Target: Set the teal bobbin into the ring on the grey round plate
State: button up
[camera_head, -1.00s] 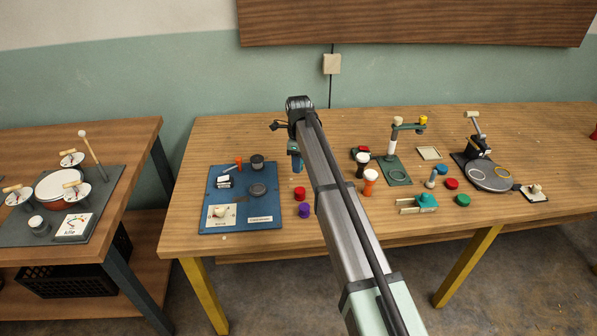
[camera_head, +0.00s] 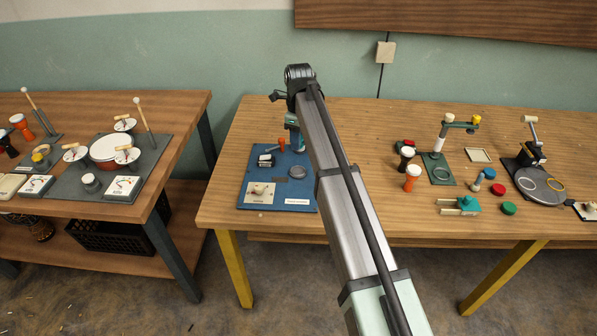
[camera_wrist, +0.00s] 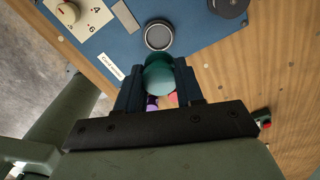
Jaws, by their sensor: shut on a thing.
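My gripper (camera_wrist: 157,80) is shut on the teal bobbin (camera_wrist: 158,76), whose rounded top shows between the dark fingers in the wrist view. In the head view my gripper (camera_head: 296,140) hangs over the right part of the blue board, and my arm hides most of the bobbin. The grey round plate (camera_head: 533,181) lies on a dark base at the far right of the table, well apart from my gripper. A yellow ring (camera_head: 556,184) shows at its right side. A paler round outline also shows on the plate; its details are too small to tell.
The blue board (camera_head: 255,190) carries a small grey disc (camera_wrist: 158,36) and a dial (camera_wrist: 68,13). Right of my arm stand an orange goblet drum (camera_head: 412,178), a green stand (camera_head: 438,170), a teal block (camera_head: 466,203) and red and green discs (camera_head: 509,208).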

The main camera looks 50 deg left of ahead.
aim_at(299, 172)
jog(key=shift+s+m, duration=0.1)
jog(key=shift+m, duration=0.3)
jog(key=shift+f, duration=5.05)
jog(key=shift+d+f, duration=0.15)
jog(key=shift+f, duration=0.45)
